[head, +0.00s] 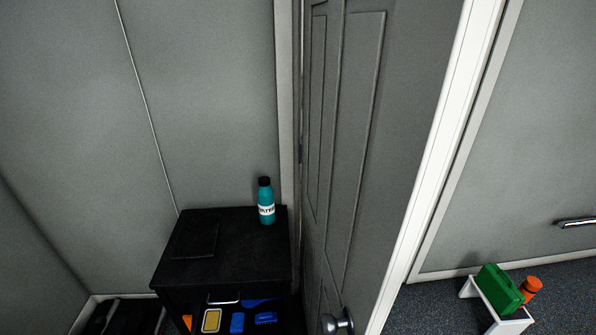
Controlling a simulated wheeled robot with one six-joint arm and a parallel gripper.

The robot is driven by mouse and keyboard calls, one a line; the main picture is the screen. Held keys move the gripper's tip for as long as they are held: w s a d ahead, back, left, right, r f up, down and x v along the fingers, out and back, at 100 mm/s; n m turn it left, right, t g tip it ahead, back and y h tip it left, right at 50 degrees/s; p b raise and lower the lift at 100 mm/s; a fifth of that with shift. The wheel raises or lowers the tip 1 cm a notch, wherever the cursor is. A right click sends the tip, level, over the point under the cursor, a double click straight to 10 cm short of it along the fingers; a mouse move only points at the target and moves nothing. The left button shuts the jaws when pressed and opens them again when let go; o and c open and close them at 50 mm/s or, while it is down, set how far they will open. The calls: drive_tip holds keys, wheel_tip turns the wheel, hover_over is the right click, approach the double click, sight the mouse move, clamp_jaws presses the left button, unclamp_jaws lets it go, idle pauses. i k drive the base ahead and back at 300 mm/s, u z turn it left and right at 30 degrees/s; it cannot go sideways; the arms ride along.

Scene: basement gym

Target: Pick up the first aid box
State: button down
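A green box (500,289), which looks like the first aid box, sits tilted in view on a low white stand (478,297) at the lower right of the head view. It is on the far side of the door frame. An orange object (530,287) stands close beside its right side; I cannot tell if they touch. No marking on the green box is readable. My gripper is not in view.
A grey panelled door (360,130) with a round knob (337,322) stands in the middle. Left of it is a black cabinet (215,255) with a teal bottle (266,208) on top and small items below. Dark carpet (565,300) surrounds the stand. A metal bar (576,223) shows at right.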

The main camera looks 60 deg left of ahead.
sight(498, 288)
drive_tip(key=z, duration=0.15)
drive_tip(key=i, duration=3.25)
drive_tip(key=u, duration=0.55)
